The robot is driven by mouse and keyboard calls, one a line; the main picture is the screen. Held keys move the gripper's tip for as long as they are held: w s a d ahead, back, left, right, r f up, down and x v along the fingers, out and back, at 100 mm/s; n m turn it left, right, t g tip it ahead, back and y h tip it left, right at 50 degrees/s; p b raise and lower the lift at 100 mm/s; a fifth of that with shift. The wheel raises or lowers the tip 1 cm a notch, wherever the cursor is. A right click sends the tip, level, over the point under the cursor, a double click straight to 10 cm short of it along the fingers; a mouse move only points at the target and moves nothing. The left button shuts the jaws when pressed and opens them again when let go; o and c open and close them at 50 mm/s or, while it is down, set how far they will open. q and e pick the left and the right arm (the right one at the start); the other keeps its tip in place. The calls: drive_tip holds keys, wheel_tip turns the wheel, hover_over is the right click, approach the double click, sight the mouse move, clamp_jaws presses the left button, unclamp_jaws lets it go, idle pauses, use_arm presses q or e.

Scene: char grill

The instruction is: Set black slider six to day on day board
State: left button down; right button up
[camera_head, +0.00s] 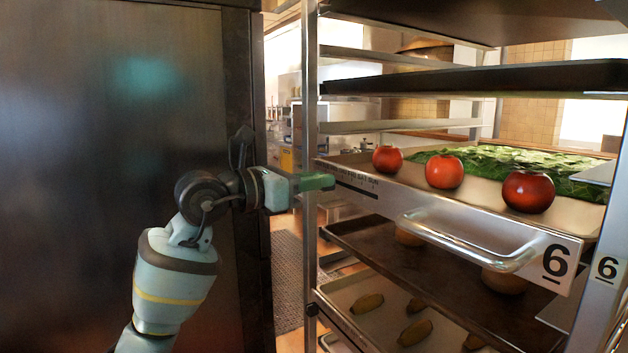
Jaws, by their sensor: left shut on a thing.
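The day board is the pale strip (385,199) along the front of tray six (566,234), with small dark lettering at its left end and a large 6 at its right. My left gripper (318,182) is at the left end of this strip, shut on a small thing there. The fingers hide that thing, which I take to be the black slider. A dark slot (357,191) shows just right of the fingertips. I cannot read which day the slider stands at. My right gripper is not in view.
A metal handle (470,243) sticks out from the tray front. Tomatoes (444,171) and green leaves (500,160) lie in the tray. The rack's left post (310,120) stands close to my left gripper. A dark cabinet (120,120) fills the left side.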

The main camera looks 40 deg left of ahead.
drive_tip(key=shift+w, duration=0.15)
use_arm(q)
drive_tip(key=shift+s+d+r+p, duration=0.1)
drive_tip(key=shift+s+d+p, duration=0.15)
drive_tip(key=shift+d, duration=0.3)
drive_tip(key=shift+s+d+p, duration=0.15)
drive_tip(key=shift+s+d, duration=0.1)
drive_tip(key=shift+d, duration=0.45)
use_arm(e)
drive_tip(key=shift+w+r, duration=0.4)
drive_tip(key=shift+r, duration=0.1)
use_arm(q)
drive_tip(key=c, duration=1.6)
unclamp_jaws()
drive_tip(key=shift+o, duration=1.4)
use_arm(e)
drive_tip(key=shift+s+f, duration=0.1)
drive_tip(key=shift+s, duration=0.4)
